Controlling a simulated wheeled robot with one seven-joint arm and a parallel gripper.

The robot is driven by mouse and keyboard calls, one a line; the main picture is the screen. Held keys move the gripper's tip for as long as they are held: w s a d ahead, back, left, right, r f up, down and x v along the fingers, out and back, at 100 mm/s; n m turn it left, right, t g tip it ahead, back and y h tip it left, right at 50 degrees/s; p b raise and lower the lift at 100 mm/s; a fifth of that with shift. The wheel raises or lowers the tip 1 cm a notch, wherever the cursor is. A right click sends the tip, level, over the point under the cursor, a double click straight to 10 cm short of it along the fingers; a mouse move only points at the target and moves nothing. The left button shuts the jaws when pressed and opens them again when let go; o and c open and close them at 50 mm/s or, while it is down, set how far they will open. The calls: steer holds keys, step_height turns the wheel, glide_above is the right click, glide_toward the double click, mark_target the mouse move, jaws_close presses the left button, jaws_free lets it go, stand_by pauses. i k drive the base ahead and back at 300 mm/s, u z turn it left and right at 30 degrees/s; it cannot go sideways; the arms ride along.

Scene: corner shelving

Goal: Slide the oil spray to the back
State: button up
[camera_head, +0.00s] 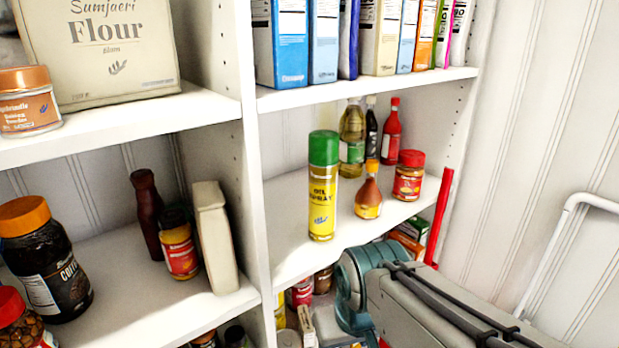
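The oil spray (322,190) is a yellow can with a green cap, standing upright near the front edge of the middle right shelf (290,240). Behind it and to its right stand a pale oil bottle (352,140), a dark bottle (371,140) and a red bottle (391,135). My arm shows at the lower right, below and in front of this shelf, apart from the can. My gripper's fingertips cannot be made out.
An orange-capped bottle (368,192) and a red-lidded jar (408,176) stand right of the can. A thin red bar (440,215) rises by the shelf's right front edge. An upright panel (255,170) bounds the left. Boxes (325,40) line the shelf above. Shelf left of the can is bare.

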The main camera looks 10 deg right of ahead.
mark_target(323, 144)
steer(key=z, duration=0.45)
steer(key=k, duration=1.05)
steer(key=u, duration=0.45)
steer(key=i, duration=0.7)
steer(key=u, duration=0.15)
